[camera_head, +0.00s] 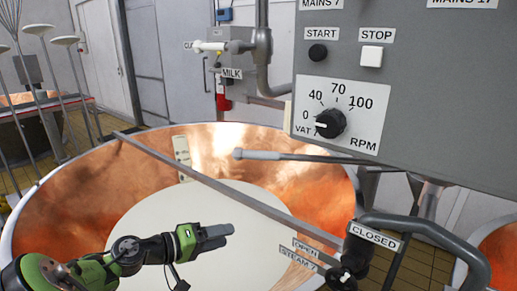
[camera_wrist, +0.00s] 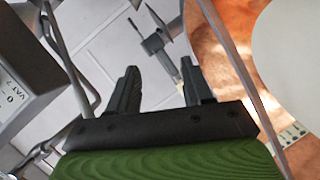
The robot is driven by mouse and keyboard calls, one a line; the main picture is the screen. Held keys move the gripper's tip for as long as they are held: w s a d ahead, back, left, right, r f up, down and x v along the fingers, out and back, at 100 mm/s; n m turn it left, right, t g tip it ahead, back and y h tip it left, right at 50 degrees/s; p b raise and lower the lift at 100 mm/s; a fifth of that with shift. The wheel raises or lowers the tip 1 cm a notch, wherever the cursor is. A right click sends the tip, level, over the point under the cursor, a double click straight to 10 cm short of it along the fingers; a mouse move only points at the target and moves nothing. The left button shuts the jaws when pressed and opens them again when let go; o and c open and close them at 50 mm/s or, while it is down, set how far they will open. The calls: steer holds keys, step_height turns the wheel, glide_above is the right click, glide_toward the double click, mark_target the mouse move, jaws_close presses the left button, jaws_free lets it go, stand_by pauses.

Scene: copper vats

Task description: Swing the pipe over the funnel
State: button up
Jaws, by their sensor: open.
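A slim grey pipe (camera_head: 290,157) with a thicker blunt end juts left from under the control box, above the copper vat (camera_head: 80,195). A thick dark bent pipe (camera_head: 440,232) stands at the lower right by a CLOSED label. I cannot tell for certain which pipe the task means. I can make out no funnel in either view. My gripper (camera_head: 215,237) is over the pale liquid, below and left of the slim pipe's end and apart from it. In the wrist view its two dark fingers (camera_wrist: 160,88) are spread with nothing between them.
A flat metal bar (camera_head: 230,188) crosses above the vat. The control box (camera_head: 420,90) with a dial and buttons overhangs the right side. MILK-labelled fittings (camera_head: 231,73) hang on the back wall. Tools on long rods (camera_head: 65,42) stand at the left.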

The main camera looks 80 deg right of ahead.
mark_target(261, 156)
step_height(261, 156, up, 12)
steer(key=w+m+g+h+p, duration=0.1)
steer(key=w+g+h+p, duration=0.15)
steer(key=g+h, duration=0.3)
steer(key=x, duration=1.6)
steer(key=shift+d+f, duration=0.1)
steer(key=shift+f, duration=0.35)
steer(key=shift+y, duration=0.25)
steer(key=shift+c, duration=0.5)
jaws_close()
